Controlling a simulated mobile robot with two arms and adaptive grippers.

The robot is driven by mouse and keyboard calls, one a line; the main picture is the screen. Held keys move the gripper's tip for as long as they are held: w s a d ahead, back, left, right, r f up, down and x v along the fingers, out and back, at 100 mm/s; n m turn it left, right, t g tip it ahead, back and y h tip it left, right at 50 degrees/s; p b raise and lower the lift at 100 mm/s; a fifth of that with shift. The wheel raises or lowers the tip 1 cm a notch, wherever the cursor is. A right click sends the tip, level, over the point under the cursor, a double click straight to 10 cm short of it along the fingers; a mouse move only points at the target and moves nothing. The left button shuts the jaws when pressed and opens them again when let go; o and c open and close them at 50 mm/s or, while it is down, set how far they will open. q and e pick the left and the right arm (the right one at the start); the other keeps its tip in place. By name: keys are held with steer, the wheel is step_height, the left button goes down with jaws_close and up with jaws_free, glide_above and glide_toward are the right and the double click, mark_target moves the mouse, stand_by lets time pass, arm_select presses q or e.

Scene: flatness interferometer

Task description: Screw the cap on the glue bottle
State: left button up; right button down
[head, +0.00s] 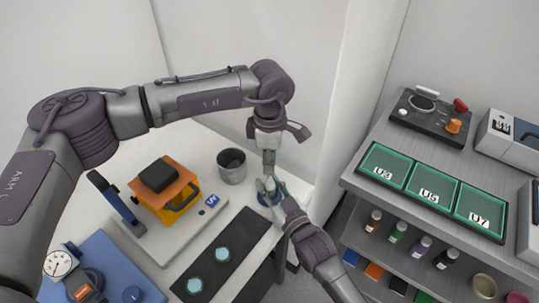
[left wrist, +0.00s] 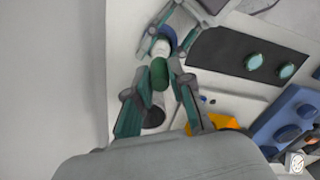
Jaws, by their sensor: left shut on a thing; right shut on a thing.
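My left gripper (head: 268,166) comes down from above, near the table's right edge. In the left wrist view its teal fingers (left wrist: 159,72) are shut on a green cap (left wrist: 158,77). The white upper part of the glue bottle (left wrist: 160,47) lies in line with the cap, above a blue round part (left wrist: 165,34). Whether cap and bottle touch cannot be told. My right gripper (head: 268,187) reaches in from the lower right and is shut on the bottle, low down. In the head view the grippers mostly hide cap and bottle; a blue round part (head: 263,199) shows.
A metal cup (head: 232,166) stands left of the grippers. A black mat (head: 222,250) with pale round discs lies in front. An orange and black device (head: 165,190) stands further left. A grey shelf (head: 390,160) with trays and small bottles is at the right.

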mark_target(270, 184)
stand_by(0.4)
arm_select(q)
steer(key=shift+f, duration=0.85)
steer(key=shift+f, duration=0.55)
